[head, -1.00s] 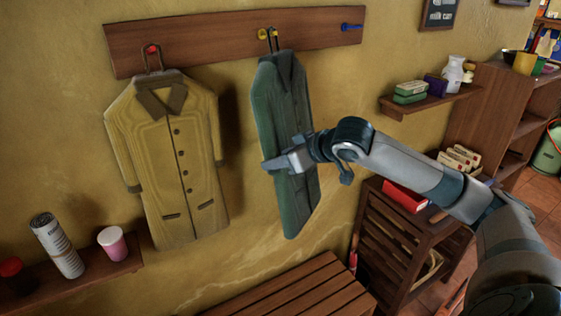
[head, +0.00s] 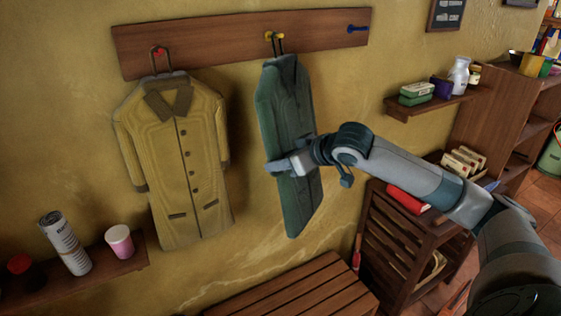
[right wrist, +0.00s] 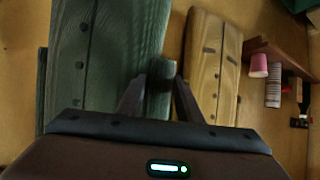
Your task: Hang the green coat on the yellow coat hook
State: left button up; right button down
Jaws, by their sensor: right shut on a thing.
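The green coat (head: 284,105) is upright against the wall below the yellow coat hook (head: 274,36), turned partly side-on. Its dark wire loop (head: 277,46) is at the yellow hook; I cannot tell whether the loop is over it or just in front. My right gripper (head: 277,167) is shut on the coat's sleeve at mid-height. In the right wrist view the green coat (right wrist: 105,55) fills the left side, and the sleeve is between the fingers (right wrist: 158,98). My left gripper is not in view.
A yellow coat (head: 180,165) hangs on the red hook (head: 158,51) to the left. The blue hook (head: 356,29) is bare. A slatted bench (head: 290,290) stands below. A wall shelf (head: 430,101) and a slatted cabinet (head: 400,255) are to the right; a shelf with a cup (head: 119,241) is lower left.

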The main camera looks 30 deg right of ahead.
jog(key=c, duration=1.2)
grip_release()
jog(key=shift+f, duration=0.1)
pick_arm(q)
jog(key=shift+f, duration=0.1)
pick_arm(e)
jog(key=shift+s, duration=0.1)
pick_arm(q)
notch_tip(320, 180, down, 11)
jog(key=b, duration=1.1)
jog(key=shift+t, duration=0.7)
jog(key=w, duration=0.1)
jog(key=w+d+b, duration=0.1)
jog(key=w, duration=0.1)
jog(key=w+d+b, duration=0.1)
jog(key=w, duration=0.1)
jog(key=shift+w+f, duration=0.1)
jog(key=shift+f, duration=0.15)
pick_arm(e)
jog(key=v, duration=1.7)
jog(key=shift+r, duration=0.3)
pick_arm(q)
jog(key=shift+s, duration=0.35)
